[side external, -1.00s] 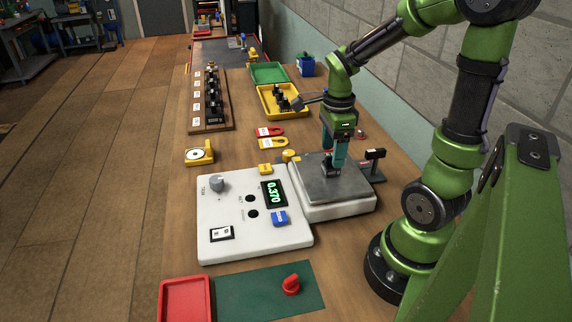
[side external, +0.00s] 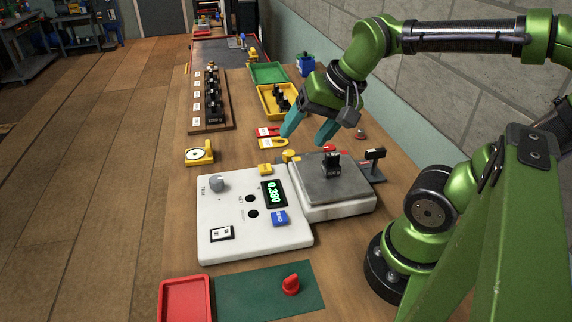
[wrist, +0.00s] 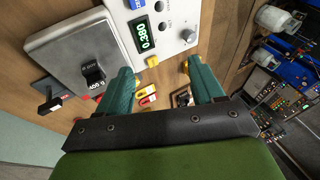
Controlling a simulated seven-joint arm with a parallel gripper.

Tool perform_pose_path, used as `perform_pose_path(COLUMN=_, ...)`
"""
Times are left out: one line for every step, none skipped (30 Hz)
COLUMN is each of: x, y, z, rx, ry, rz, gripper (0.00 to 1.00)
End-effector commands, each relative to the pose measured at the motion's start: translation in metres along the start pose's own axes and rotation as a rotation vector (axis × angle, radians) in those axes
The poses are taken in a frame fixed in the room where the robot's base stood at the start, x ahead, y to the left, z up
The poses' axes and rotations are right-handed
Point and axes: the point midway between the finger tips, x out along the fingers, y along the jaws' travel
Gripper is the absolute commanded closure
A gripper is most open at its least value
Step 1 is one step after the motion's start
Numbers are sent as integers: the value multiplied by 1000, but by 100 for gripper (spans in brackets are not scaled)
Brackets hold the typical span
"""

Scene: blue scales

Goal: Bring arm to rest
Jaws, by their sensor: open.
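My gripper (side external: 307,134) is open and empty, raised above the bench beyond the scale. Its two teal fingers also show spread apart in the wrist view (wrist: 160,88). A black weight (side external: 332,164) stands on the grey scale pan (side external: 315,188). In the wrist view the weight (wrist: 93,75) is on the pan, clear of the fingers. The scale's white console (side external: 230,228) shows 0.380 on its green display (side external: 273,193).
A yellow box (side external: 266,104) with dark weights and a green lid (side external: 268,73) lies behind. A rack of several black weights (side external: 211,105) stands at left. A red tray (side external: 187,300) and green mat (side external: 250,293) are in front. A wall runs along the right.

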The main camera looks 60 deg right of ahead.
Motion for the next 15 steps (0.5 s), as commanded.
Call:
perform_pose_path(x=-3, y=-7, z=10, rx=-136, ry=17, rz=-50, gripper=33)
perform_pose_path(x=-4, y=-10, z=14, rx=-206, ry=27, rz=-71, gripper=33)
perform_pose_path(x=-5, y=-13, z=19, rx=-283, ry=39, rz=-96, gripper=33)
perform_pose_path(x=-6, y=-15, z=22, rx=-331, ry=48, rz=-110, gripper=33)
perform_pose_path(x=-7, y=-16, z=24, rx=-369, ry=54, rz=-122, gripper=33)
perform_pose_path(x=-7, y=-18, z=26, rx=-407, ry=63, rz=-134, gripper=33)
perform_pose_path(x=-8, y=-18, z=27, rx=-427, ry=67, rz=-139, gripper=33)
perform_pose_path(x=-8, y=-19, z=28, rx=-440, ry=69, rz=-142, gripper=33)
perform_pose_path(x=-8, y=-19, z=28, rx=-450, ry=71, rz=-144, gripper=33)
perform_pose_path(x=-8, y=-19, z=28, rx=-453, ry=71, rz=-144, gripper=33)
perform_pose_path(x=-8, y=-19, z=28, rx=-453, ry=71, rz=-144, gripper=33)
perform_pose_path(x=-8, y=-19, z=28, rx=-451, ry=70, rz=-143, gripper=33)
perform_pose_path(x=-8, y=-19, z=28, rx=-451, ry=70, rz=-143, gripper=33)
perform_pose_path(x=-8, y=-19, z=28, rx=-450, ry=70, rz=-143, gripper=33)
perform_pose_path(x=-8, y=-19, z=28, rx=-450, ry=70, rz=-143, gripper=33)
